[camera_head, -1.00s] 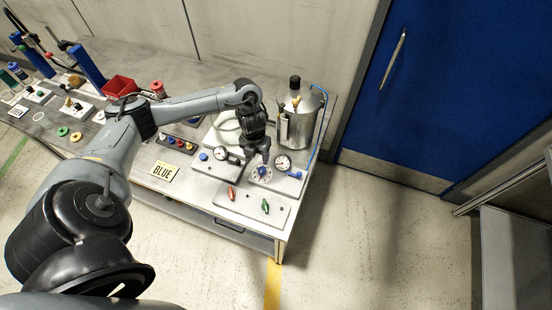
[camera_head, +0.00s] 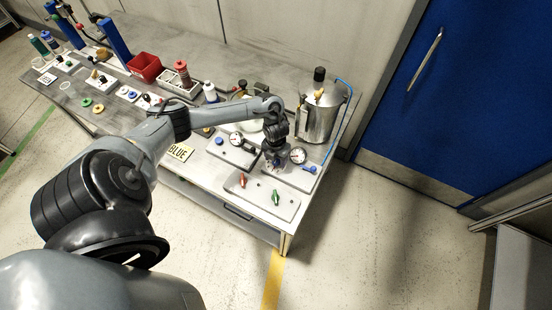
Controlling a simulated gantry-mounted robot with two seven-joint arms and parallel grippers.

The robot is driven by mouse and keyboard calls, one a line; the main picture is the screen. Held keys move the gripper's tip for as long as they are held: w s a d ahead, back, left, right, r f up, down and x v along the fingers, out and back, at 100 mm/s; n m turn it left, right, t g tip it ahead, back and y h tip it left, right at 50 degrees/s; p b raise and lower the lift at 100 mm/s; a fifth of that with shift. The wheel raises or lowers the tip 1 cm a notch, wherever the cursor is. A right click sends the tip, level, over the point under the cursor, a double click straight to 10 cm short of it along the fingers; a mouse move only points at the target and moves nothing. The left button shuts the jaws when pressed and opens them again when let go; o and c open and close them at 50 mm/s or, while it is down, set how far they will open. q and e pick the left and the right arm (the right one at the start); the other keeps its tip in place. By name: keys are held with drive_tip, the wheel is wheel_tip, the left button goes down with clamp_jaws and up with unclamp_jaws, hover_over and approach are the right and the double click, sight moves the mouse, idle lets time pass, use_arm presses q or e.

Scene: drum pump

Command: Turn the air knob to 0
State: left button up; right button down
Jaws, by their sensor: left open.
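The air knob's dial is on the control panel (camera_head: 288,174) near the right end of the bench, between two round gauges. My left gripper (camera_head: 274,163) is open and points down right over the dial, covering the knob. I cannot tell whether its fingers touch the knob or stand around it, nor which number the knob points to. The right gauge (camera_head: 298,155) is beside the gripper, with a blue handle (camera_head: 311,169) by it. The left gauge (camera_head: 236,139) stands left of the gripper. My right gripper is not in view.
A front plate with a red lever (camera_head: 242,180) and a green lever (camera_head: 276,196) lies close to the gripper. A metal pot (camera_head: 317,119) stands behind it. The floor in front is free.

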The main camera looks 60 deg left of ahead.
use_arm(q)
drive_tip(key=shift+f, duration=0.15)
drive_tip(key=c, duration=1)
drive_tip(key=shift+c, duration=0.2)
